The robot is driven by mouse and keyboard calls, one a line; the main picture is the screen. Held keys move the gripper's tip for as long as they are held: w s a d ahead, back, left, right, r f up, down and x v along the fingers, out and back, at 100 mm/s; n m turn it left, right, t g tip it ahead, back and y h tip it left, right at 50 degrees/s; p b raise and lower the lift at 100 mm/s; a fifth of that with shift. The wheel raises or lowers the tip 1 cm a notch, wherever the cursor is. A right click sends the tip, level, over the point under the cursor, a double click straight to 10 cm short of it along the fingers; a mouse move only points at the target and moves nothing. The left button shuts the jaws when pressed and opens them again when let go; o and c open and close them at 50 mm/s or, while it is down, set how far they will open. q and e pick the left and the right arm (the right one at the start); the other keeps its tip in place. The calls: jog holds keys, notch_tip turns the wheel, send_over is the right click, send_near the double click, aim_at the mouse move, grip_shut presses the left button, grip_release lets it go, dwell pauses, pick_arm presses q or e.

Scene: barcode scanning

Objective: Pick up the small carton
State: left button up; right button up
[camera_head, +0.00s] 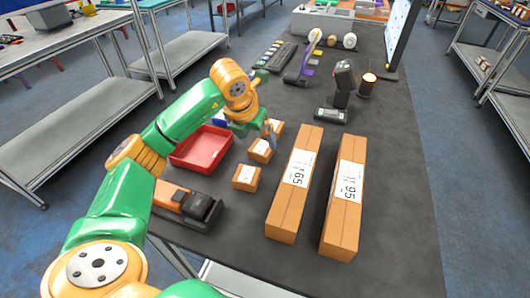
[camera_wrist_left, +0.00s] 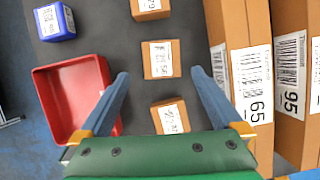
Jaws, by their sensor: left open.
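Three small brown cartons with white labels stand in a row: a near one (camera_head: 246,178), a middle one (camera_head: 261,149) and a far one (camera_head: 278,127). In the left wrist view, the middle carton (camera_wrist_left: 161,66) lies between and just beyond my left fingertips. The near carton (camera_wrist_left: 170,117) shows between the fingers, closer to the palm, and the far carton (camera_wrist_left: 150,6) is at the top edge. My left gripper (camera_head: 268,137) is open and empty above the row; it also shows in the left wrist view (camera_wrist_left: 159,75). My right gripper is out of view.
A red tray (camera_head: 203,160) is left of the cartons, with a blue box (camera_wrist_left: 54,22) beyond it. Two long cartons (camera_head: 293,195) (camera_head: 342,205) lie to the right. A scanner (camera_head: 343,80) stands farther back. An orange-black device (camera_head: 190,203) is at the near left.

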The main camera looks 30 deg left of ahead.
aim_at(261, 148)
pick_arm(q)
jog(key=p+x, duration=0.2)
jog(key=x, duration=0.4)
jog(key=shift+w, duration=0.1)
jog(key=shift+d, duration=0.1)
jog(key=c, duration=1.5)
